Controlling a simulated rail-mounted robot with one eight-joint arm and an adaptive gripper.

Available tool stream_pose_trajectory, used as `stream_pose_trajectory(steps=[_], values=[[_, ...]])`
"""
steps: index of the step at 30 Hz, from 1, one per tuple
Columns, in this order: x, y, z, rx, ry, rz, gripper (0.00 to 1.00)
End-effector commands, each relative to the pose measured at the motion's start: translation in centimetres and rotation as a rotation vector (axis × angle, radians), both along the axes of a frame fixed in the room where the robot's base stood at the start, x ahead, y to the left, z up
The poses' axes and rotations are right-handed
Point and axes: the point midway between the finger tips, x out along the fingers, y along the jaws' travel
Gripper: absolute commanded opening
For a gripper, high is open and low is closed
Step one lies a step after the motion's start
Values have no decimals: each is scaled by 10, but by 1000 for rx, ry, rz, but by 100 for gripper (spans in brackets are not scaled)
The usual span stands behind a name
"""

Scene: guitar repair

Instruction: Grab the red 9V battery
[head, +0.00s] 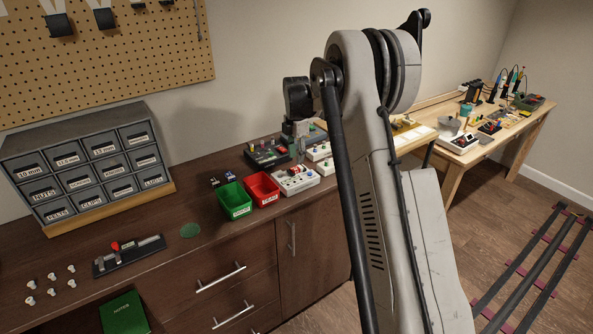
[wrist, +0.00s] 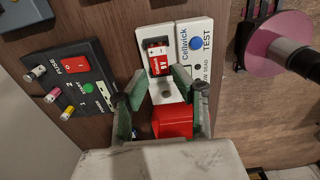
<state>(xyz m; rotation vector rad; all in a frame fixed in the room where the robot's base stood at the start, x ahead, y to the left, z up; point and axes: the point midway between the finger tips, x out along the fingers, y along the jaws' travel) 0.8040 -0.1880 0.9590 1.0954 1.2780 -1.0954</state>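In the wrist view, a red 9V battery (wrist: 158,62) with white lettering and a pale end lies in the slot of a white tester (wrist: 167,35) marked "Cellwick TEST". My gripper (wrist: 158,76) is open, with its green-padded fingertips on either side of the battery's near end. A gap shows between the fingers and the battery; I cannot tell how high the tips are above it.
A black panel (wrist: 70,75) with a red switch and colored fuses lies left of the tester. A pink disc (wrist: 280,40) is to the right. In the head view, a green bin (head: 235,200) and a red bin (head: 262,188) stand on the brown cabinet.

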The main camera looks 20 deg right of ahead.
Motion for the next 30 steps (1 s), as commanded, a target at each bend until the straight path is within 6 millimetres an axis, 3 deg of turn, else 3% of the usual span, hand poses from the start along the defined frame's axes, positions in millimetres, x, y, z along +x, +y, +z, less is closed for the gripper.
stream_pose_trajectory(steps=[5, 13, 21, 27, 30], values=[[1, -1, -12, 0, 0, 0, 26], [2, -2, -47, 0, 0, 0, 26], [2, -2, -52, 0, 0, 0, 26], [2, -2, -52, 0, 0, 0, 0], [2, -2, -52, 0, 0, 0, 0]])
